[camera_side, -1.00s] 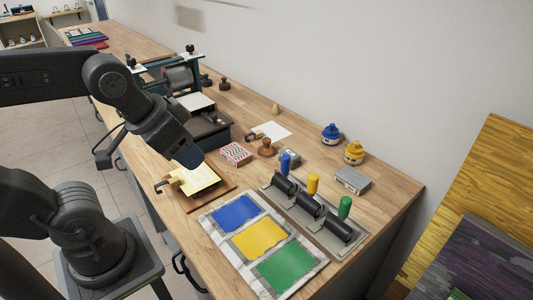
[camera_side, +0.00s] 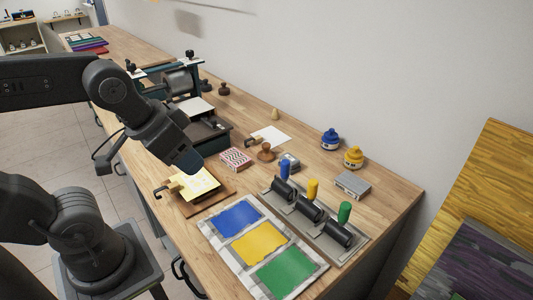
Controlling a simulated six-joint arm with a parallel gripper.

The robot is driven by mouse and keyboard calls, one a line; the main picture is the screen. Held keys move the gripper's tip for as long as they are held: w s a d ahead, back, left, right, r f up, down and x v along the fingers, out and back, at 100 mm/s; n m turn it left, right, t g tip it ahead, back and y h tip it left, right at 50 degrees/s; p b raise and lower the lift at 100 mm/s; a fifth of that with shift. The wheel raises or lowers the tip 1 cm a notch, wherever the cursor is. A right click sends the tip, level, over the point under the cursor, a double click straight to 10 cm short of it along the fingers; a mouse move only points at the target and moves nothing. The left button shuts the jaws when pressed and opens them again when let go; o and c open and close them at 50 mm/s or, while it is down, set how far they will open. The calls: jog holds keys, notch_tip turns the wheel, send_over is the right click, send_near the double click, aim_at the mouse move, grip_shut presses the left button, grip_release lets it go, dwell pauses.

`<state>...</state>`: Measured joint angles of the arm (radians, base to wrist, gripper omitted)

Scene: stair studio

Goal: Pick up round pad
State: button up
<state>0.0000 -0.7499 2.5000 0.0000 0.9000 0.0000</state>
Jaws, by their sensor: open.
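A round brown pad with a knob on top (camera_side: 266,153), which looks like the round pad, sits on the wooden bench beside a red-and-white patterned box (camera_side: 236,159). My gripper (camera_side: 192,172) is left of the pad, apart from it, over the far side of a wooden board (camera_side: 215,205) that bears a yellow sheet (camera_side: 198,184). The gripper points down and is open; its fingertips are hard to make out. I see nothing held in it.
Rollers with blue, yellow and green handles lie in a grey tray (camera_side: 292,213), near three colour slabs (camera_side: 258,243). Blue (camera_side: 330,140) and yellow (camera_side: 353,157) jars stand by the wall. A dark press (camera_side: 205,130) stands behind my gripper.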

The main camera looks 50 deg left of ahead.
jog(key=o, duration=0.8)
jog(key=n+g+y, duration=0.1)
jog(key=n+g, duration=0.4)
jog(key=n, duration=0.8)
send_over(266, 144)
notch_tip(266, 144, down, 10)
jog(key=shift+n, duration=0.3)
notch_tip(266, 144, down, 8)
jog(key=shift+f, duration=0.1)
jog(key=shift+w+a+f, duration=0.1)
jog(key=shift+a+f, duration=0.05)
jog(key=shift+f, duration=2.45)
